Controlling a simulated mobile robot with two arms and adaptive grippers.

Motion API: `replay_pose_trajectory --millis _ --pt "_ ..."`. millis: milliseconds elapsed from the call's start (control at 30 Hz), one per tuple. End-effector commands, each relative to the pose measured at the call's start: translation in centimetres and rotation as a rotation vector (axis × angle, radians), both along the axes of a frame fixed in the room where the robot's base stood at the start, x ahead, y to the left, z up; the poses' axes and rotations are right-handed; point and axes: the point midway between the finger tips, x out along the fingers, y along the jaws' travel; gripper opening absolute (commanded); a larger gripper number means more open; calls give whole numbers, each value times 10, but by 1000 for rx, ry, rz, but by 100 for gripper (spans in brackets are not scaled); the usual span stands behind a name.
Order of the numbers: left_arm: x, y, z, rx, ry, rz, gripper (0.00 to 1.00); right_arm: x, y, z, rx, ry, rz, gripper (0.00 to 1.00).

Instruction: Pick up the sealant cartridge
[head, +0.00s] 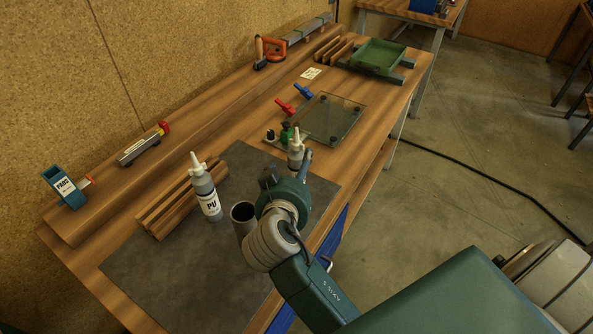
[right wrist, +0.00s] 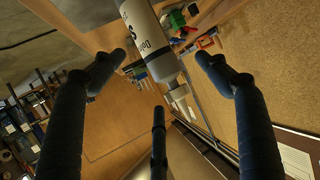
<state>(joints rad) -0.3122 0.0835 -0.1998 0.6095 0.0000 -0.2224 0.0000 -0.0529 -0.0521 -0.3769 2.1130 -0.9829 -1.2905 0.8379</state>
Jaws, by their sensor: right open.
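A cartridge with a pale nozzle (head: 296,147) stands near the front edge of the bench, its lower part hidden behind my right gripper (head: 287,169) in the head view. In the right wrist view a white and grey cartridge with dark lettering (right wrist: 150,42) lies ahead, between the spread fingertips of my right gripper (right wrist: 162,62). The fingers are open, with gaps on both sides of it. A second cartridge labelled PU (head: 207,190) stands upright to the left on the dark mat. My left gripper is not in view.
A dark open cup (head: 243,213) stands close to my right wrist. Wooden strips (head: 175,205) lie behind the PU cartridge. The front mat (head: 170,285) is clear.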

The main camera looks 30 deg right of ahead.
Motion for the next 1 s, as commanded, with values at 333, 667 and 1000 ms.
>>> replay_pose_trajectory --millis 333,667,1000 --pt "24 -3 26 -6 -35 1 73 31 -31 -10 -3 2 0 75" --pt "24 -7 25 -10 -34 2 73 33 -32 -13 -1 1 0 61" --pt "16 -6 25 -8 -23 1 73 33 -32 -12 -1 -2 1 0"
